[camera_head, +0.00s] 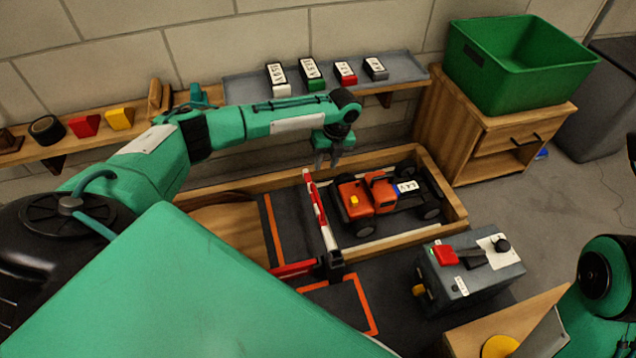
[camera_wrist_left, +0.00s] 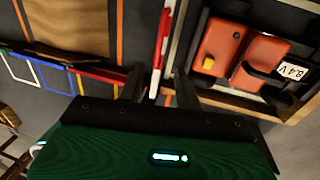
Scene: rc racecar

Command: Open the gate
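The gate is a red-and-white striped bar (camera_head: 318,210) beside the orange toy truck, inside a wooden-framed track. Its near end meets a dark post (camera_head: 333,264). My left gripper (camera_head: 329,162) hangs pointing down near the bar's far end. In the left wrist view its two fingers (camera_wrist_left: 159,82) are apart, and the striped bar (camera_wrist_left: 161,45) shows between them. I cannot tell whether they touch it. Only part of my right arm shows at the lower right; its gripper is out of view.
The orange truck (camera_head: 374,199) with an 8.4V label stands right of the bar. A grey control box (camera_head: 470,276) with a red button and black knob stands at the front right. Labelled batteries line a grey shelf (camera_head: 240,87). A green bin (camera_head: 515,65) sits on a wooden cabinet (camera_head: 450,120).

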